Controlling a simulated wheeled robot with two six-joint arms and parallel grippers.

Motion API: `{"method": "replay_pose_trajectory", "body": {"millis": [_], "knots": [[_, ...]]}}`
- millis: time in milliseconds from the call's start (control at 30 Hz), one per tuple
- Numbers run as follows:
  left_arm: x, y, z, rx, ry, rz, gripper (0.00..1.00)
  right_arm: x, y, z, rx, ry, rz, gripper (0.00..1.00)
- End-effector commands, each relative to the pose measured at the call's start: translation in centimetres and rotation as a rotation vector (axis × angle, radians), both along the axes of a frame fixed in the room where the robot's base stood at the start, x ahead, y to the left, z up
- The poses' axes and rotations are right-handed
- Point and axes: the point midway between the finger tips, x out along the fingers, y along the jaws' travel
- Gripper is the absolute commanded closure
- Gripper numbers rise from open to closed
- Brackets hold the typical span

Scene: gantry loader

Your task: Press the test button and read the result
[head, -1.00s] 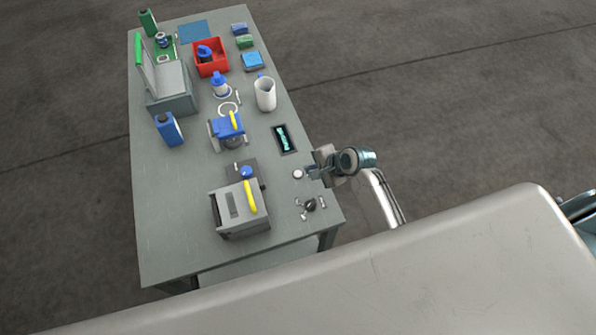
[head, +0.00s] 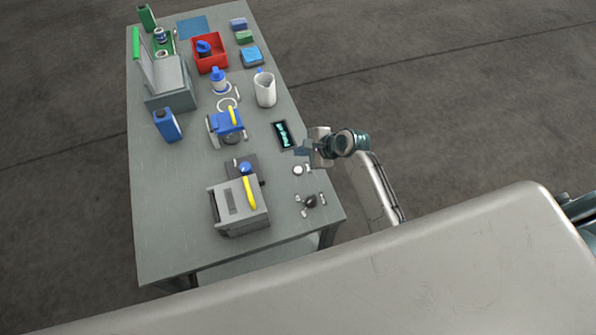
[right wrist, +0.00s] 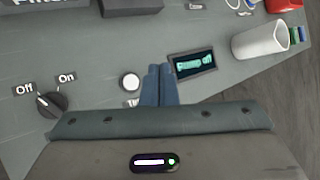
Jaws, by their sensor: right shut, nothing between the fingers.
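A round white button (head: 298,170) sits on the grey bench near its right edge; it also shows in the right wrist view (right wrist: 130,82), with its ring uncovered. A dark display (head: 284,135) with lit teal characters lies beyond it; in the right wrist view (right wrist: 194,63) the glowing marks are too small to read surely. My right gripper (head: 302,149) is shut and empty. Its blue-grey fingertips (right wrist: 160,72) show between the button and the display, apart from the button. My left gripper is not in view.
A black Off/On knob (right wrist: 50,103) is left of the button in the right wrist view. A grey machine with a yellow handle (head: 249,192), a blue clamp device (head: 228,122) and a white jug (head: 265,90) stand on the bench. The bench's front left is clear.

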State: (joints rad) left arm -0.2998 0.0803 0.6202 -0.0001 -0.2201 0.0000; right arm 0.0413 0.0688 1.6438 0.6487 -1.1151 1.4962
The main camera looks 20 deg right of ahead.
Motion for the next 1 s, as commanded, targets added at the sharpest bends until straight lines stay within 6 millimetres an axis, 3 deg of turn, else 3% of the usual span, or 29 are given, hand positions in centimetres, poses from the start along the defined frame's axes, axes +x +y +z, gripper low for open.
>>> {"method": "replay_pose_trajectory", "body": {"millis": [33, 400, 667, 1000], "knots": [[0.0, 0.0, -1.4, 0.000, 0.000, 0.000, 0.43, 0.0, 0.0, -1.2, 0.000, -0.001, 0.000, 1.00], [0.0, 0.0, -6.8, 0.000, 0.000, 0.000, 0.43, 0.0, 0.0, -5.2, -0.001, -0.001, 0.000, 1.00], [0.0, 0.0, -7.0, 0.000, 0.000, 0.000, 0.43, 0.0, 0.0, -7.1, 0.000, 0.001, 0.001, 1.00], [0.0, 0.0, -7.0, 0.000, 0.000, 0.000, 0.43, 0.0, 0.0, -7.2, 0.000, 0.001, 0.001, 1.00]]}}
